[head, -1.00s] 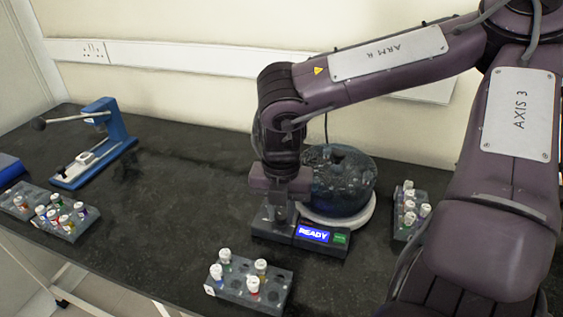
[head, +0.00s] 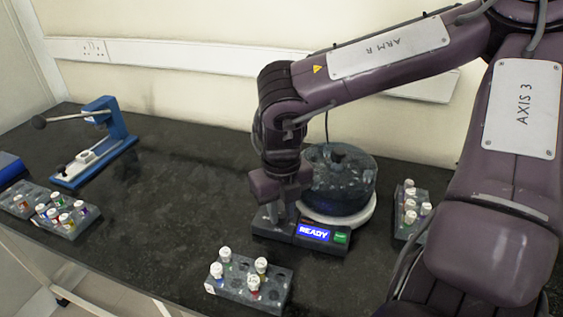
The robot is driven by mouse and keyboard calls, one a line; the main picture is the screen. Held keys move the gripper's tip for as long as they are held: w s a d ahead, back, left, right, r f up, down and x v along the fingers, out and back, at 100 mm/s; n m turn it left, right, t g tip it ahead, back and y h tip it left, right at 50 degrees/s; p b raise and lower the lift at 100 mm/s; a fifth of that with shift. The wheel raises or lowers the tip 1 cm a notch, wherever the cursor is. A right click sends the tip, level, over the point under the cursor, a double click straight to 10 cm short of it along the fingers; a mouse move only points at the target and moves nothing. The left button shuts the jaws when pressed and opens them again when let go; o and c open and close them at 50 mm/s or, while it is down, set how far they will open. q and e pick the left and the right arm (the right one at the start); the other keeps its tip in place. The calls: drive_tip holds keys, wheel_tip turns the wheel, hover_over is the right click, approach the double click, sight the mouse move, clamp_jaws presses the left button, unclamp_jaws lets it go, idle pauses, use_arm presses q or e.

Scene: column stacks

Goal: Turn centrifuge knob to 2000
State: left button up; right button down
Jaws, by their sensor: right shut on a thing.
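The centrifuge (head: 338,185) stands on the dark bench, with a translucent round bowl on a white base. Its front control panel (head: 330,247) carries a blue display (head: 314,233) reading "READY" and a green button (head: 341,238). My right gripper (head: 275,212) points down at the left end of this panel and is shut on the knob there. The knob itself is hidden by the gripper, so its setting cannot be read. My left gripper is not in view.
A rack with several white-capped tubes (head: 247,282) stands in front of the centrifuge. Another tube rack (head: 405,228) is to its right, and more racks (head: 72,230) are at the left. A blue press with a lever (head: 110,140) stands back left. The bench between is clear.

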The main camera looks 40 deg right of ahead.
sight(282, 213)
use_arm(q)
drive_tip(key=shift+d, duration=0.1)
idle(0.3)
use_arm(e)
drive_tip(key=c, duration=1.2)
unclamp_jaws()
drive_tip(key=shift+c, duration=0.2)
drive_tip(key=shift+r, duration=0.3)
wheel_tip(282, 213, up, 7)
drive_tip(key=shift+p, duration=0.45)
drive_tip(key=shift+r, duration=0.1)
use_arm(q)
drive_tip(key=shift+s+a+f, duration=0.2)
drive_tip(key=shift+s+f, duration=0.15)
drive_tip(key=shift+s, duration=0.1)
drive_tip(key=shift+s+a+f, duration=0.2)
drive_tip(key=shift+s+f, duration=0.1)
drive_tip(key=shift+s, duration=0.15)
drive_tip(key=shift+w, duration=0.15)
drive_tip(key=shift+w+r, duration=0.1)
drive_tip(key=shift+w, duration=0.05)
